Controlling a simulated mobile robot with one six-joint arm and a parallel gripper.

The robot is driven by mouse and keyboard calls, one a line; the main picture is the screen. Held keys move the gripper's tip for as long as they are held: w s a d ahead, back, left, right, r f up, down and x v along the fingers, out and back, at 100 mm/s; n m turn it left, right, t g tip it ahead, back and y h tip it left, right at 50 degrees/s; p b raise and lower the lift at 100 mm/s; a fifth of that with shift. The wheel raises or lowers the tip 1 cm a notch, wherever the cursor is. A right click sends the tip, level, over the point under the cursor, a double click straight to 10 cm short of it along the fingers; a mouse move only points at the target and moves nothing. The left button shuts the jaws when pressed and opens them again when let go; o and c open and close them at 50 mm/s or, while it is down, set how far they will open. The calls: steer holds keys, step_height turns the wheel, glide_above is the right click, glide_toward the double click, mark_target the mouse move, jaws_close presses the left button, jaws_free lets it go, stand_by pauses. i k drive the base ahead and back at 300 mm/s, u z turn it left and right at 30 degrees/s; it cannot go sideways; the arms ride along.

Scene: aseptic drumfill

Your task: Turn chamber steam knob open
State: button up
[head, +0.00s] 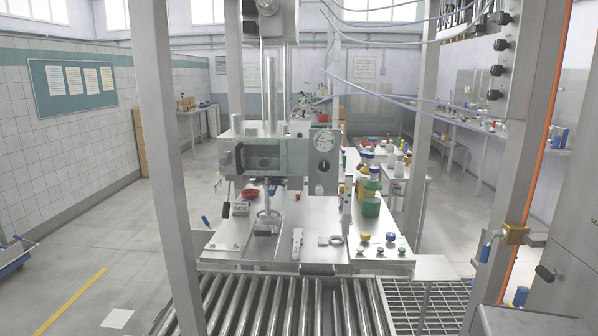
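The steel chamber (277,160) stands in the middle of the head view, above the worktable, with a dark window in its front. A round white gauge (323,141) is on the right part of its front. Below the gauge is a small dark knob (320,190), which may be the steam knob; no label can be read. Its turned position is too small to tell. My gripper is not in view, and nothing is seen touching the chamber.
The worktable (225,240) carries a box, a red dish, green and yellow containers and several coloured buttons along its front right. A roller conveyor (285,305) lies in front. Steel posts (168,150) frame both sides. A brass-coloured valve (515,234) is at right.

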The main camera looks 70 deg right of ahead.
mark_target(324, 166)
steer(key=z, duration=0.1)
steer(key=i, duration=0.55)
steer(key=z, duration=2.65)
steer(key=i, duration=0.1)
steer(key=u, duration=1.5)
